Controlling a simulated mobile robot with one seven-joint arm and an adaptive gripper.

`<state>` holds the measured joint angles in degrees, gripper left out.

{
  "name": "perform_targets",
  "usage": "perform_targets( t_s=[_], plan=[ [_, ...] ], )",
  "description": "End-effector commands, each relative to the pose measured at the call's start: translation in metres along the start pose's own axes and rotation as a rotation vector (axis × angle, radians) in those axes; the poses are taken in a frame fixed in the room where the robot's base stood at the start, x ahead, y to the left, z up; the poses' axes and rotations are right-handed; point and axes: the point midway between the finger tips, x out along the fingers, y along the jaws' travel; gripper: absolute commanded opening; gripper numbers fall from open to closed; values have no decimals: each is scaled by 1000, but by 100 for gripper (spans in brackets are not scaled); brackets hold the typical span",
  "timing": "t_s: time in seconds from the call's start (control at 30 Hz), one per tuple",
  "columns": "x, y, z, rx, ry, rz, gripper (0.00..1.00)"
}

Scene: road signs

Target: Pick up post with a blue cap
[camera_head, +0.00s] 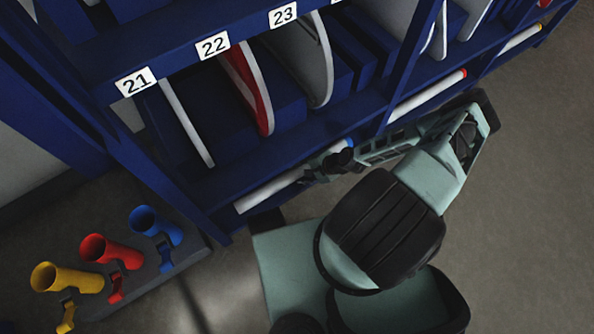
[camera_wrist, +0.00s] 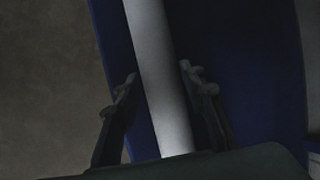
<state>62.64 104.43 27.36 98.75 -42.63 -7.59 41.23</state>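The white post with a blue cap (camera_head: 268,190) lies along the lowest shelf of the blue rack. Its blue cap shows just past my gripper (camera_head: 320,168), which covers part of the post. In the wrist view, the post (camera_wrist: 158,50) runs between the two fingers of my gripper (camera_wrist: 160,78). The fingers are open, one on each side, with a gap showing between each finger and the post. The blue cap cannot be seen in the wrist view.
A red-capped post (camera_head: 428,95) and a yellow-capped post (camera_head: 520,39) lie further right on the same shelf. Sign plates, including a red one (camera_head: 246,85), stand above. Yellow, red and blue tubes (camera_head: 110,252) stand on a base at lower left. Floor at right is clear.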

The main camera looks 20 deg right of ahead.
Motion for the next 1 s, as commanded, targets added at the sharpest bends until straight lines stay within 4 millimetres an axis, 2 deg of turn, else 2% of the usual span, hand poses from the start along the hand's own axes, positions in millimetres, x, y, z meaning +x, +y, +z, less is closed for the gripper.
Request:
perform_targets(
  t_s=[0.07, 0.3, 0.73, 1.0],
  plan=[
    [0, 0, 0, 0, 0, 0, 27],
    [0, 0, 0, -1, 0, 1, 0],
    [-4, -4, 1, -2, 0, -1, 0],
    [-23, -29, 4, -6, -2, 0, 0]
  ],
)
